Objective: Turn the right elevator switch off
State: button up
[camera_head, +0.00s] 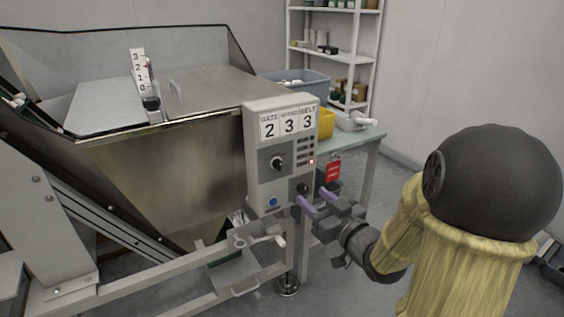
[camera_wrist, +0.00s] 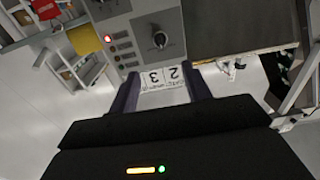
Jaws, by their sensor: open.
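The grey control box (camera_head: 254,150) shows the numbers 2, 3 and 3 along its top. A large dark rotary switch (camera_head: 278,162) sits at mid-face, and a smaller dark switch (camera_head: 303,188) is at the lower right. I cannot read which of them is the elevator switch, nor its setting. My gripper (camera_head: 316,201) has purple fingers, open and empty, just in front of the box's lower right corner, close to the small switch. I cannot tell whether they touch. In the wrist view the box appears upside down, with the large switch (camera_wrist: 159,39) beyond the open fingers.
A blue button (camera_head: 273,201) is at the box's lower left. Small indicator lights (camera_head: 311,150) line its right side. A metal hopper (camera_head: 170,170) stands left. A red tag (camera_head: 333,171) hangs beside the box. A table (camera_head: 368,137) with a yellow bin (camera_head: 326,124) stands behind.

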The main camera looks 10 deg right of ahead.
aim_at(280, 169)
jog(key=x, duration=1.5)
jog(key=shift+w+a+f, duration=0.1)
jog(key=shift+w+a, duration=0.05)
jog(key=c, duration=1)
